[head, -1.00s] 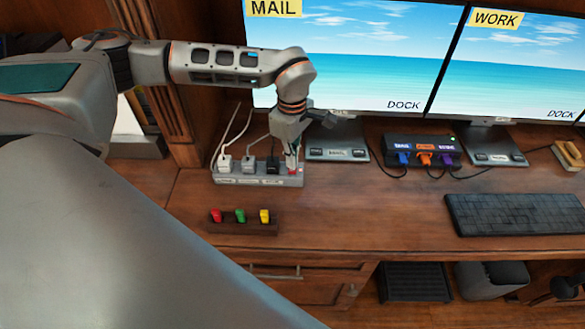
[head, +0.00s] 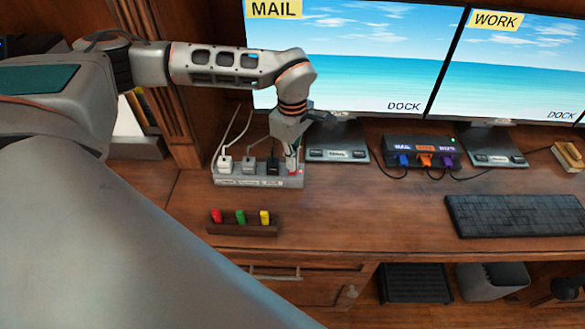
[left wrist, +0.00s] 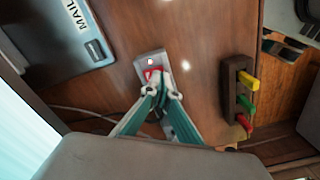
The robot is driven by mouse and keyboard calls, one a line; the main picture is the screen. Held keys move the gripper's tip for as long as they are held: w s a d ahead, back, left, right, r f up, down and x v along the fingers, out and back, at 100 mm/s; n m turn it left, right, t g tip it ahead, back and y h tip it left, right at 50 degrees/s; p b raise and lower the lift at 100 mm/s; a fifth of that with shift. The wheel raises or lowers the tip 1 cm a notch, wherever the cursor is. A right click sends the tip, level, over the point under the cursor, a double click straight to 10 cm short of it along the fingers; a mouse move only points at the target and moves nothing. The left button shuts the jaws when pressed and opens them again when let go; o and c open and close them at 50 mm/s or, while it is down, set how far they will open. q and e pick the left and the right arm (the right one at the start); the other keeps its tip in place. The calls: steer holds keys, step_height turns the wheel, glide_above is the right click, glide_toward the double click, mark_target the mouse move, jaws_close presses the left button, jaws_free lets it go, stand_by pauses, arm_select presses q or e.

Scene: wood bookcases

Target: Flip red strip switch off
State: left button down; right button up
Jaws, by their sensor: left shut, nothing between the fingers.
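The grey power strip (head: 240,181) lies on the desk with several plugs in it. Its red switch (head: 294,172) is at the right end. In the left wrist view the red switch (left wrist: 151,72) shows just ahead of the fingertips, with a small lit spot beyond it on the strip's end. My left gripper (head: 291,160) points down over the switch, shut and empty, its tips at or very near it. In the left wrist view its teal fingers (left wrist: 160,85) partly cover the switch, so contact and the rocker's tilt cannot be told. My right gripper is not in view.
A dark holder (head: 250,230) with red, green and yellow pieces stands in front of the strip. A monitor stand (head: 335,155) is close to its right, then a cable hub (head: 420,158). A keyboard (head: 515,215) lies at right. White cables rise behind the strip.

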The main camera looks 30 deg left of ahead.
mark_target(292, 172)
arm_select(q)
steer(key=shift+f+b, duration=0.45)
steer(key=shift+f, duration=0.75)
stand_by(0.8)
steer(key=shift+s+r, duration=0.1)
step_height(292, 172, up, 2)
steer(key=shift+r+p, duration=0.15)
steer(key=shift+p, duration=0.95)
step_height(292, 172, up, 3)
steer(key=p, duration=0.2)
steer(key=shift+p, duration=0.35)
steer(key=shift+r, duration=0.3)
steer(key=shift+r+p, duration=0.5)
steer(key=shift+p, duration=0.2)
